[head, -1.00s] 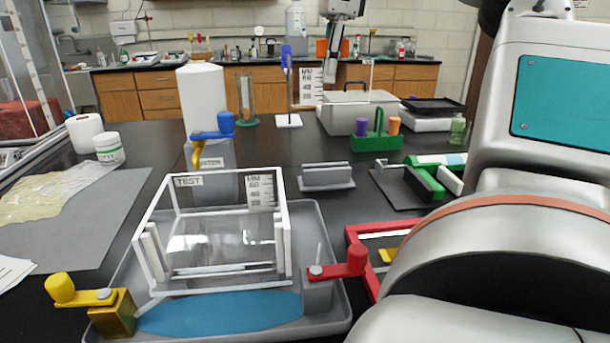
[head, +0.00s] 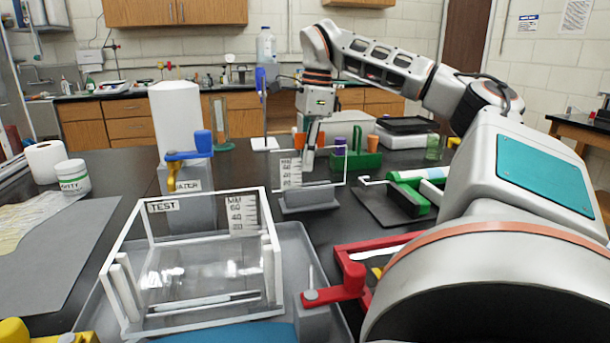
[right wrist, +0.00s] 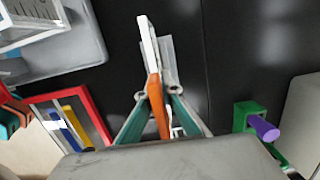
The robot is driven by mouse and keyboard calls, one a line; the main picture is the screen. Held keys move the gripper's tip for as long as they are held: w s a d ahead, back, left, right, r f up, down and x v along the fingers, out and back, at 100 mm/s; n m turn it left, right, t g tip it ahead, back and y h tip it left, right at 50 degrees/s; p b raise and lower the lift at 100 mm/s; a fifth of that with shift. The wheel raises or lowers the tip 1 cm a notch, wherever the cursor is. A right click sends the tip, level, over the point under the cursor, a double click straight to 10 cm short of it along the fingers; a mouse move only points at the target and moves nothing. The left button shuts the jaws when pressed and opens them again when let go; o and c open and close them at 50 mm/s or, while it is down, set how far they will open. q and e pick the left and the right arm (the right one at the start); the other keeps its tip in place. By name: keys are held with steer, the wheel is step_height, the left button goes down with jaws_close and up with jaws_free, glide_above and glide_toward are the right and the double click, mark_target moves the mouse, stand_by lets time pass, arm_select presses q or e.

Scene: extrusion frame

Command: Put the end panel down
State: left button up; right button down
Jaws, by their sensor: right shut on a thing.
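The end panel (head: 322,172) is a clear plate with white edges and a printed MM scale. My right gripper (head: 309,152) is shut on it at its orange grip and holds it upright. The panel's lower edge is right at the top of the grey slotted stand (head: 309,203); I cannot tell if it is touching or in the slot. In the right wrist view the panel (right wrist: 148,38) shows edge-on in white, over the grey stand (right wrist: 168,52), with the orange grip (right wrist: 157,112) between the fingers. My left gripper is not in view.
A clear tank (head: 205,290) marked TEST sits in a grey tray (head: 300,240) at the front. A green rack (head: 357,162) stands behind and right of the stand. A red frame (head: 343,262) and a green clamp tool (head: 416,178) lie to the right.

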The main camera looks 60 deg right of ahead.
mark_target(304, 188)
steer(key=shift+f, duration=1.8)
steer(key=c, duration=2.2)
jaws_free()
steer(key=shift+c, duration=0.2)
steer(key=r, duration=0.4)
steer(key=r+p, duration=0.1)
steer(key=r, duration=0.3)
steer(key=s+d+r, duration=0.1)
steer(key=r, duration=0.3)
steer(key=shift+p, duration=0.3)
